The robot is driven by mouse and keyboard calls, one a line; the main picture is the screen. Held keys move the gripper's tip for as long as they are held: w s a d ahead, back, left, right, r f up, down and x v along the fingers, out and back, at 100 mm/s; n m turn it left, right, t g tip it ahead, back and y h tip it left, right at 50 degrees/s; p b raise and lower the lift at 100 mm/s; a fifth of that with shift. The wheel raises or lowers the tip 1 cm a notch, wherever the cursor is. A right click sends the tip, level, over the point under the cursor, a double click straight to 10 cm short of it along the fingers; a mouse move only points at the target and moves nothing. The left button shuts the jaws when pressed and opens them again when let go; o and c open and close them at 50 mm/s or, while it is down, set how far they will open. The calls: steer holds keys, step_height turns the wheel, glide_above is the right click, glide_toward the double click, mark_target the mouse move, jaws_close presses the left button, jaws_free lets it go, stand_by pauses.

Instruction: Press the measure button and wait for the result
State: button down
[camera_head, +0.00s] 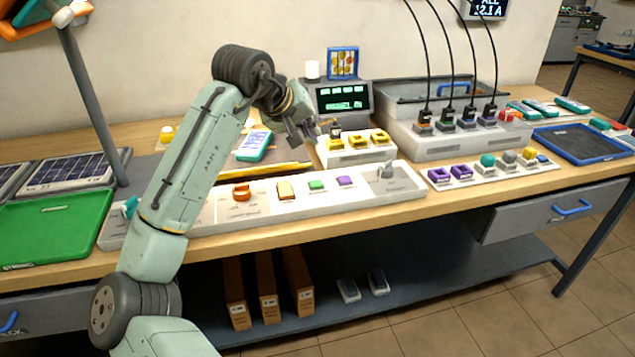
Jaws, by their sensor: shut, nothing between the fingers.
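A grey tester (325,101) with a lit green display (343,104) stands at the back middle of the bench. Its display text is too small to read surely. A white unit (345,158) with several yellow blocks (357,140) on top sits in front of it. My gripper (334,130) is shut and empty, just in front of the tester's lower left, above the white unit's back left corner. I cannot pick out the measure button; the gripper may hide it. Whether the fingertips touch anything cannot be told.
A long white panel (405,184) with coloured pieces and a lever lies along the front edge. A teal handheld meter (254,146) lies left of the gripper. Black cables drop into a grey charger (440,147) at right. A green tray (55,222) lies at left.

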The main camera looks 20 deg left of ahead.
steer(key=b, duration=0.7)
glide_above(313, 182)
step_height(313, 182, down, 8)
steer(key=shift+r, duration=0.1)
steer(key=shift+f, duration=0.5)
steer(key=shift+f, duration=0.15)
stand_by(0.7)
steer(key=shift+f, duration=0.25)
steer(key=shift+f, duration=0.4)
stand_by(0.5)
steer(key=shift+r, duration=0.1)
steer(key=shift+r+p, duration=0.6)
steer(key=shift+r, duration=0.15)
